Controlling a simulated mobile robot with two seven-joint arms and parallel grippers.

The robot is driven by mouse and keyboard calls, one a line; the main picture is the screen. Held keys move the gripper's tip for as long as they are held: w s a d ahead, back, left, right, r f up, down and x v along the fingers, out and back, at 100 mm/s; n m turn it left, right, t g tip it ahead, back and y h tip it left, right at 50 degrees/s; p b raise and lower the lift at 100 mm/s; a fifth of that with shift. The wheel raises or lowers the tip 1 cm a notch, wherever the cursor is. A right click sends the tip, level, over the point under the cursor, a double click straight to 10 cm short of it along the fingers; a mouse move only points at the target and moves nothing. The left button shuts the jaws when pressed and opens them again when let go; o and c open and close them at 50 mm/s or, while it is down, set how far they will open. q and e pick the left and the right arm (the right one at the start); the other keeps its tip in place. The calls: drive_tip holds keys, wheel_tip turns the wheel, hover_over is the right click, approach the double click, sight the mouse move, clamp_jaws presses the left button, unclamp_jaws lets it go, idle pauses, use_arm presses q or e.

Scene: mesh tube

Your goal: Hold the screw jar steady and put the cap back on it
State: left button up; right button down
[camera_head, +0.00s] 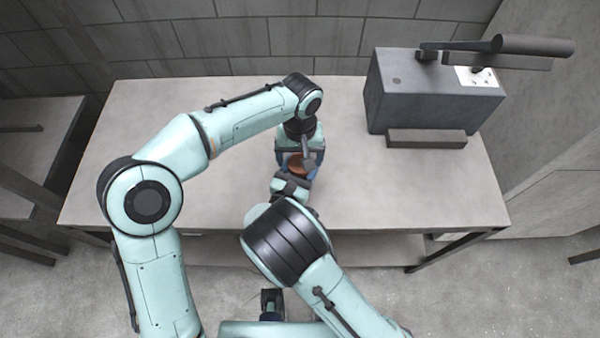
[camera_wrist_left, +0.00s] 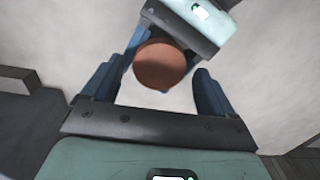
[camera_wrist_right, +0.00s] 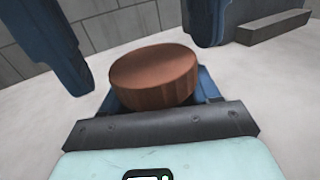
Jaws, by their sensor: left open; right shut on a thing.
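The reddish-brown ridged cap (camera_head: 300,164) is above the table in the middle of the head view. It also shows in the left wrist view (camera_wrist_left: 160,65) and the right wrist view (camera_wrist_right: 155,78). My right gripper (camera_head: 291,182) comes from the front, its fingers shut low beneath the cap, where the jar is. The jar body is hidden by the cap and fingers; I cannot tell whether the cap is fully seated. My left gripper (camera_head: 300,150) points down from above, open. Its fingers are spread either side of the cap, apart from it.
A dark grey box machine (camera_head: 430,95) with a long lever stands at the back right of the table. A small block lies along its front. The grey table (camera_head: 150,190) is bare at left and front right. A block wall stands behind.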

use_arm(q)
drive_tip(key=shift+f, duration=0.75)
drive_tip(key=c, duration=1.1)
drive_tip(key=shift+c, duration=0.2)
drive_tip(key=m, duration=0.4)
drive_tip(key=shift+m, duration=0.4)
drive_tip(key=m, duration=0.5)
drive_tip(key=o, duration=1.2)
